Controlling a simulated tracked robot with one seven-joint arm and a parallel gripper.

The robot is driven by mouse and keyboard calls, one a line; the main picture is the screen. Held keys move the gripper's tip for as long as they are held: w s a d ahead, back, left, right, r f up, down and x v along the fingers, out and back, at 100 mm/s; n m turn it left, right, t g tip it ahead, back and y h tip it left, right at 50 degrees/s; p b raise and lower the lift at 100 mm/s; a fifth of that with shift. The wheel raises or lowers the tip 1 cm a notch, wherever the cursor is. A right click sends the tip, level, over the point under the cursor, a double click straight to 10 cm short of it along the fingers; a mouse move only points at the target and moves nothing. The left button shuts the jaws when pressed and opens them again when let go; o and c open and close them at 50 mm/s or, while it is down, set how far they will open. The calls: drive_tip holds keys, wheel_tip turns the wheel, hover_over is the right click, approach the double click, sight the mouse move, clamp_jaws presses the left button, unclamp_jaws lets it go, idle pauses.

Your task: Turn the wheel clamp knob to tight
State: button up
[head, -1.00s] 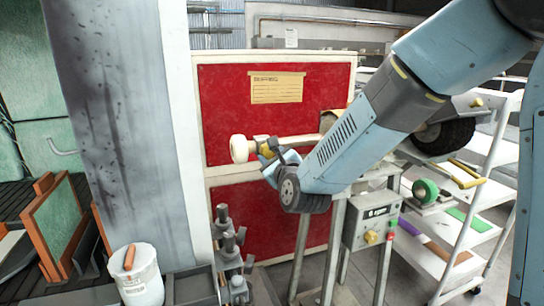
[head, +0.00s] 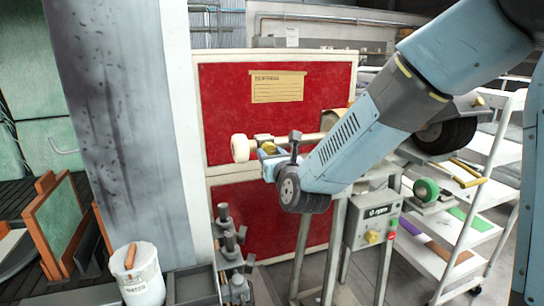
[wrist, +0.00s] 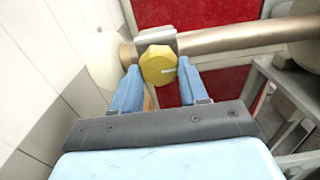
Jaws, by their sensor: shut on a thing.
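The yellow faceted clamp knob (wrist: 158,65) sits between my fingers in the wrist view, with a small pale mark on its face. It shows in the head view as a small yellow patch (head: 263,138), partly hidden by my gripper. My gripper (wrist: 157,76) is shut on the knob, one blue finger on each side. In the head view my gripper (head: 268,152) reaches the shaft just right of the white wheel (head: 240,148). The wheel also shows at the left in the wrist view (wrist: 101,62). Whether the clamp is tight cannot be told.
The metal shaft (wrist: 240,38) runs right from the knob, before a red panel (head: 225,110). A control box (head: 372,222) stands below my arm. A white shelf cart (head: 470,225) is at the right. A white tub (head: 140,275) and grey pegs (head: 230,240) are at lower left.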

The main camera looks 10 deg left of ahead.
drive_tip(key=shift+d+f, duration=0.1)
drive_tip(key=shift+f, duration=0.05)
drive_tip(key=o, duration=1.1)
drive_tip(key=shift+c, duration=0.2)
